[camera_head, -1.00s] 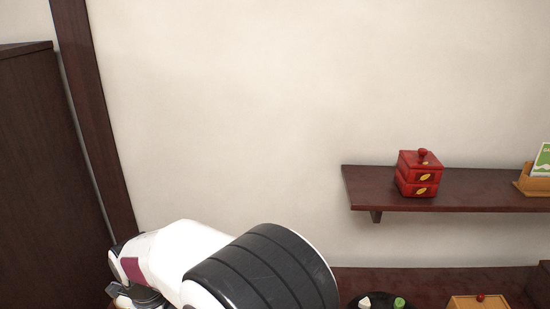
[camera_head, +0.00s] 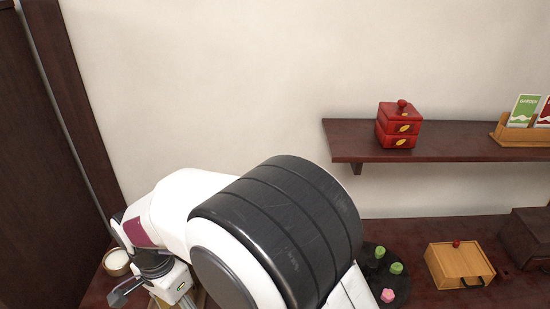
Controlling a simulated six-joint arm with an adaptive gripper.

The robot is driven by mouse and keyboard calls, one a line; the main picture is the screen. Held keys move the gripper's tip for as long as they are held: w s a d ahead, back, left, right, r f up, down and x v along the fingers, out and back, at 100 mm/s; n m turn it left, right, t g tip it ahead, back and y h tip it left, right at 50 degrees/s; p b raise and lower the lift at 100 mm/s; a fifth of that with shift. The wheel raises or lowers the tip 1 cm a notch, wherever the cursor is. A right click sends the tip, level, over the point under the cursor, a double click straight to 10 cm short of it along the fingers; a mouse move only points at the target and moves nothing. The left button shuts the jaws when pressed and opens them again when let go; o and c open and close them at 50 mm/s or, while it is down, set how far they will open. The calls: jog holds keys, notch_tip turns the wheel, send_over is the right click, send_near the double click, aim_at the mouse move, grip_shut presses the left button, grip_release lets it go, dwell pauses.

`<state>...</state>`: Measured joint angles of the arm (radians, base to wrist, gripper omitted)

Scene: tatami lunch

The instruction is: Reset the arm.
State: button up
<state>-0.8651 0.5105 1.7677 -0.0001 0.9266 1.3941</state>
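My arm, white with a broad black-banded joint, fills the lower middle of the view. Its wrist end is at the lower left. The dark part of my gripper (camera_head: 130,288) shows there above the dark red table (camera_head: 405,232), to the left of a small white block on the wrist. The fingers are too small and partly hidden to tell whether they are open or shut. No held thing can be made out.
A bowl with white content (camera_head: 117,262) stands beside the wrist. A dark round tray (camera_head: 371,252) with green and pink pieces is partly behind my arm. A wooden box (camera_head: 458,262) stands right of it. The wall shelf (camera_head: 440,142) bears a red tiered box (camera_head: 398,127) and a card holder (camera_head: 515,132).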

jog(key=s+d+r+n+t, duration=0.2)
jog(key=d+r, duration=0.4)
jog(key=d, duration=0.6)
jog(key=s+d+r+n+t, duration=0.2)
jog(key=s+d+r, duration=0.2)
jog(key=d, duration=0.9)
jog(key=s+d+r+n+t, duration=0.2)
jog(key=d+r, duration=0.6)
jog(key=d, duration=0.4)
jog(key=shift+s+d+r+y, duration=0.15)
jog(key=shift+s+r+y, duration=0.2)
jog(key=shift+s, duration=0.4)
